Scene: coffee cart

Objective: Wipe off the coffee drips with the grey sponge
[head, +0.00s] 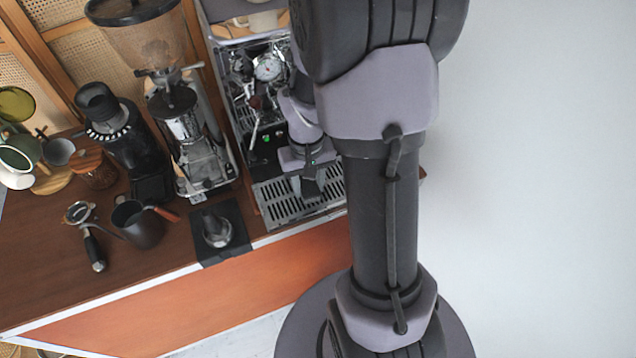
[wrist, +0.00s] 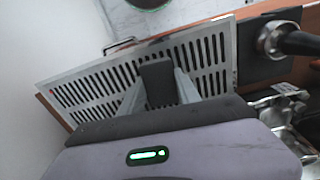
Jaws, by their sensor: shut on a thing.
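The grey sponge (wrist: 157,82) is a dark grey block held between the two fingers of my gripper (wrist: 158,92) in the wrist view. My gripper is shut on it. They are over the slotted metal drip tray (wrist: 75,88) of the espresso machine. In the head view my gripper (head: 310,182) is above the drip tray (head: 270,205), in front of the machine. I cannot tell whether the sponge touches the tray. I cannot make out any coffee drips; the sponge and gripper hide part of the tray.
The espresso machine (head: 268,100) stands behind the tray. Left of it are a grinder (head: 185,130), a tamper (head: 215,228) on a black mat (head: 237,243), a dark pitcher (head: 140,225) and a portafilter (head: 92,248). The counter's front edge is close to the tray.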

